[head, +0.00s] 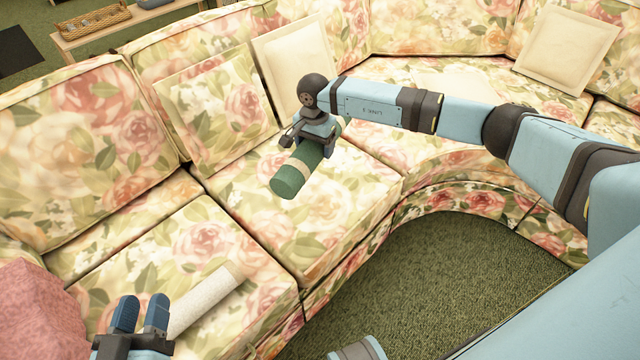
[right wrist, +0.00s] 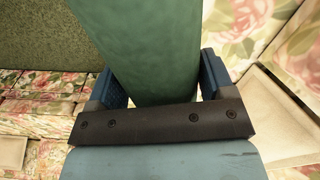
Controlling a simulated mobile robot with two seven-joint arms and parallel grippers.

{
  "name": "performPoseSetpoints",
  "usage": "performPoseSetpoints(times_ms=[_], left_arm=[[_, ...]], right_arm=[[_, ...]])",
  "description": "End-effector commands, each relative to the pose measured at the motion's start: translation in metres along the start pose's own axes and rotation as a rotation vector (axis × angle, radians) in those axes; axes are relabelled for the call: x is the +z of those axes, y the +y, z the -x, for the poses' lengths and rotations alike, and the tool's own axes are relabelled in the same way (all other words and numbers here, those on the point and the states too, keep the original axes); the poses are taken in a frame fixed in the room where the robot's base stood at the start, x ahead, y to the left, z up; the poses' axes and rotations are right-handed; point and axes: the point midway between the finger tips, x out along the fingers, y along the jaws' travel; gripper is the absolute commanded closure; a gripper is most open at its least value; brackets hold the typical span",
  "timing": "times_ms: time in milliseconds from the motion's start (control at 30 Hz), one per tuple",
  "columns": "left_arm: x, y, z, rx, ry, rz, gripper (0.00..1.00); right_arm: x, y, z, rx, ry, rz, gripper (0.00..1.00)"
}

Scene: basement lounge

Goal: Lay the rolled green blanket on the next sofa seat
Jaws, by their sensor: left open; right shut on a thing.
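The rolled green blanket (head: 290,177) has a pale band around it and is at the middle sofa seat (head: 340,205). My right gripper (head: 312,150) is shut on it from above. In the right wrist view the green roll (right wrist: 145,50) lies between the two blue fingers (right wrist: 160,85). I cannot tell whether the roll touches the seat. My left gripper (head: 138,315) is open and empty at the lower left. A rolled white blanket (head: 208,298) lies on the left sofa seat (head: 150,255), just right of my left gripper.
A floral cushion (head: 213,108) and a cream cushion (head: 285,60) lean on the backrest. Another cream cushion (head: 567,42) is at the far right. A pink item (head: 38,310) is at the lower left. Green carpet (head: 460,265) lies open before the curved sofa. A basket (head: 95,22) stands behind it.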

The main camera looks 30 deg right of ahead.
Motion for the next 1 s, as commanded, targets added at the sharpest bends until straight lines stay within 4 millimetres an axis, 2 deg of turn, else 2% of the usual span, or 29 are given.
performPoseSetpoints(times_ms=[33,200,300,500,667,833,1000], left_arm=[[0.015,-0.001,0.0,0.011,0.026,0.005,0.57],[0.018,0.005,0.002,0.041,0.096,0.023,0.57],[0.018,0.007,0.003,0.054,0.125,0.03,0.57],[0.016,0.01,0.004,0.066,0.151,0.038,0.57],[0.022,0.01,0.004,0.073,0.141,0.041,0.57],[0.036,0.01,0.002,0.085,0.108,0.047,0.57],[0.06,0.007,0.0,0.092,0.03,0.047,0.57]], right_arm=[[-0.006,-0.001,-0.033,0.002,-0.001,-0.042,0.56],[-0.021,-0.003,-0.084,0.0,-0.001,-0.167,0.56],[-0.028,-0.004,-0.104,0.0,-0.001,-0.219,0.56],[-0.033,-0.003,-0.121,-0.001,0.0,-0.269,0.56],[-0.034,-0.003,-0.133,0.0,0.0,-0.273,0.56],[-0.034,-0.003,-0.156,0.0,-0.001,-0.273,0.56],[-0.033,-0.003,-0.18,0.0,-0.001,-0.272,0.56]])
